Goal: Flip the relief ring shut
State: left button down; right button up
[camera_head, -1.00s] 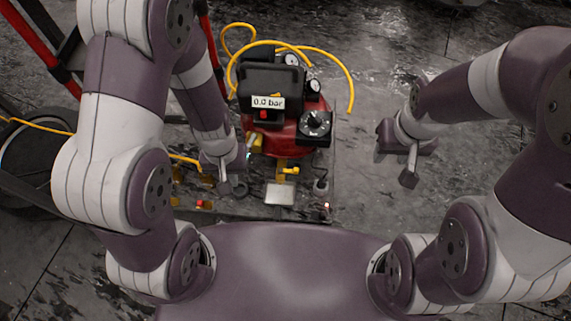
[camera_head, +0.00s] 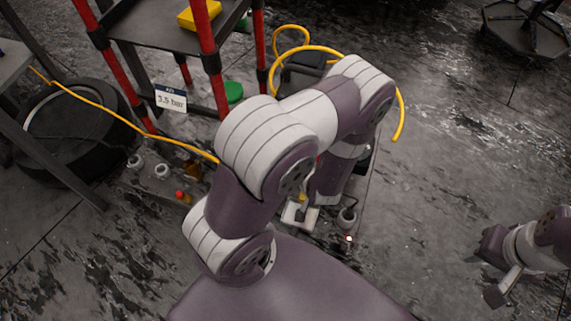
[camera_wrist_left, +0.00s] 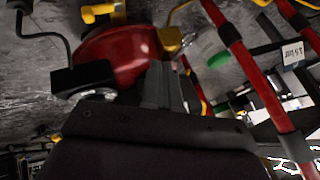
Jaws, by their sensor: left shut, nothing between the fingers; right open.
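The red compressor tank (camera_wrist_left: 118,52) is in the left wrist view, with a yellow fitting (camera_wrist_left: 170,38) at its right side. My left gripper (camera_wrist_left: 163,85) is shut and empty, its fingertips close to the tank in that view; I cannot tell whether they touch it. I cannot make out the relief ring in either view. In the head view my left arm covers most of the compressor and the left gripper. My right gripper (camera_head: 496,272) is open and empty at the lower right, well away from the compressor.
A red-posted cart (camera_head: 160,35) carries a yellow bin (camera_head: 199,14) and a card (camera_head: 171,99) reading 3.5 bar. A yellow hose (camera_head: 120,122) runs from the left. A tyre (camera_head: 80,122) lies at left. The floor on the right is mostly clear.

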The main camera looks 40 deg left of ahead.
pick_arm(q)
jog(key=w+a+f+b, duration=0.3)
jog(key=a+f+b, duration=0.4)
jog(key=a+f, duration=0.1)
jog(key=shift+w+a, duration=0.15)
jog(key=shift+a, duration=0.3)
pick_arm(e)
notch_tip(320, 180, down, 7)
pick_arm(q)
jog(key=shift+a, duration=0.1)
pick_arm(e)
jog(key=shift+a+r, duration=0.1)
